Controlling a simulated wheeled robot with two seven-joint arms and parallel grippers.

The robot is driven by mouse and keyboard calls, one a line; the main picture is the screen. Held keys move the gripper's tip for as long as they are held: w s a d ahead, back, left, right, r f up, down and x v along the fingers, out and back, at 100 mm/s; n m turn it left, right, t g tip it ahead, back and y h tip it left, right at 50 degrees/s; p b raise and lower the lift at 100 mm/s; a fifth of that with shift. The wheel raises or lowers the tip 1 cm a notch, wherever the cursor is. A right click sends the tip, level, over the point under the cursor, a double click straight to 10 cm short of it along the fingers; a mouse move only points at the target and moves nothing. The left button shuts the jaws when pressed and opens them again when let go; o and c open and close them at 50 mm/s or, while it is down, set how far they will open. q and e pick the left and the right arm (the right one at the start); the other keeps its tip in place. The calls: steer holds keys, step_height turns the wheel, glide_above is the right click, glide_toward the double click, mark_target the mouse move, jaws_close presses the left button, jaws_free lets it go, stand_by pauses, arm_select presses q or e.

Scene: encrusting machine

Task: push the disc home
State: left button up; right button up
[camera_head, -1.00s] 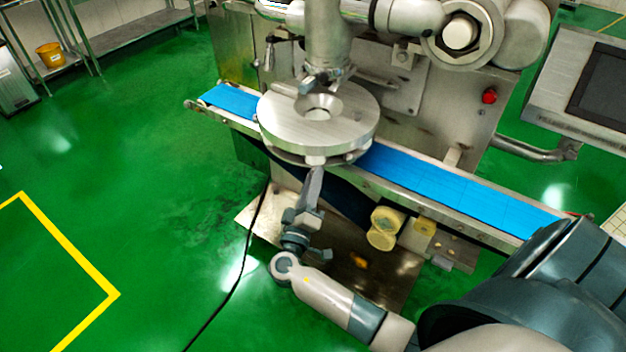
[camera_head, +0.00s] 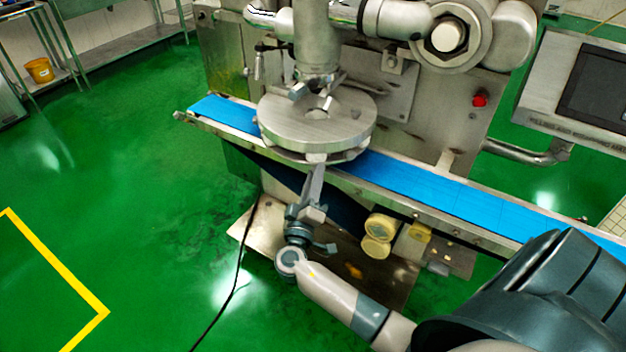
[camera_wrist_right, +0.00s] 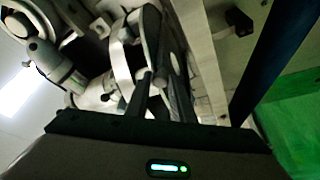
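The round metal disc (camera_head: 297,124) sits under the machine's spout (camera_head: 314,62), above the blue belt. It has a central opening partly covered by the metal parts above it. A second rim shows just beneath its front edge. My right gripper (camera_head: 317,168) points up at the disc's front edge from below. Its tips meet or overlap that edge in the head view; I cannot tell whether they touch. In the right wrist view its dark fingers (camera_wrist_right: 160,75) lie close together in front of pale metal parts; their gap is unclear. My left gripper is not in view.
The blue belt (camera_head: 455,190) runs from left to lower right past the disc. Yellowish knobs (camera_head: 378,235) stick out below it. A red button (camera_head: 480,100) and a screen panel (camera_head: 590,85) are at the right. The green floor at left is open, with a black cable (camera_head: 238,265).

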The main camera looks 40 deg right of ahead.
steer(key=o, duration=0.3)
steer(key=shift+d, duration=0.2)
steer(key=shift+w, duration=0.1)
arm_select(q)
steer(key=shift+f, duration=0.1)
arm_select(e)
steer(key=shift+a, duration=0.1)
